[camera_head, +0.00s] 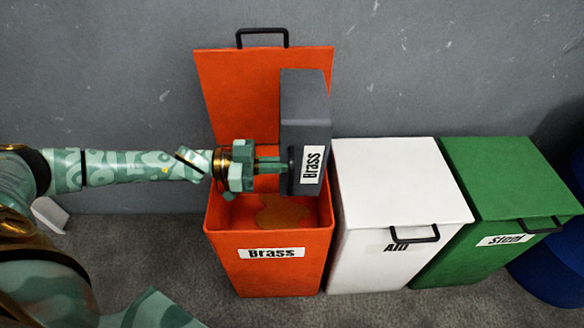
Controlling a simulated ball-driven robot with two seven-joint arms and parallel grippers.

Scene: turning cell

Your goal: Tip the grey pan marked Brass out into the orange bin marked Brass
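The grey pan (304,110) marked Brass is turned up on its side, its label reading sideways, over the right part of the open orange bin (267,268) marked Brass. My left gripper (284,166) reaches in from the left above the bin and is shut on the pan at its near left side. The exact grip point is partly hidden by the fingers and the pan. The bin's lid (235,95) stands open against the wall. Yellow-brown material (280,213) shows inside the bin. The pan's inside is not clearly visible. My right gripper is not in view.
A white bin (395,190) with a closed lid stands close to the right of the orange bin. A green bin marked Steel (505,180), also closed, is beside it. A blue object (555,270) is at the right edge. A grey wall runs behind.

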